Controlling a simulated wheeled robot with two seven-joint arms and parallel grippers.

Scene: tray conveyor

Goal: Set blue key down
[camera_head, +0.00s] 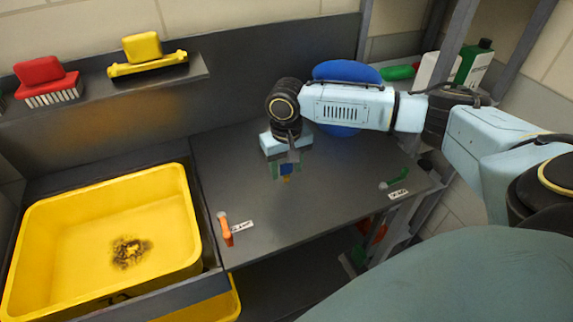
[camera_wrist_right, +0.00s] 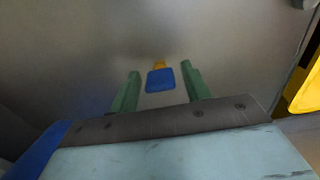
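The blue key (camera_head: 285,169) is at the middle of the dark counter, below my right gripper (camera_head: 286,167). In the right wrist view the key's blue head (camera_wrist_right: 160,81) shows between the two green fingers, with a yellow-orange part beyond it. My right gripper (camera_wrist_right: 161,72) is open, with a gap on each side of the key. The key looks to be at the counter surface; its exact height is hard to tell. My left gripper is not in view.
An orange key (camera_head: 226,230) and a green key (camera_head: 393,182) lie by white tags at the counter's front. A yellow tub (camera_head: 190,215) stands left. A shelf (camera_head: 195,75) holds red and yellow brushes. A blue round object (camera_head: 345,70) is behind my right arm. Counter between the keys is clear.

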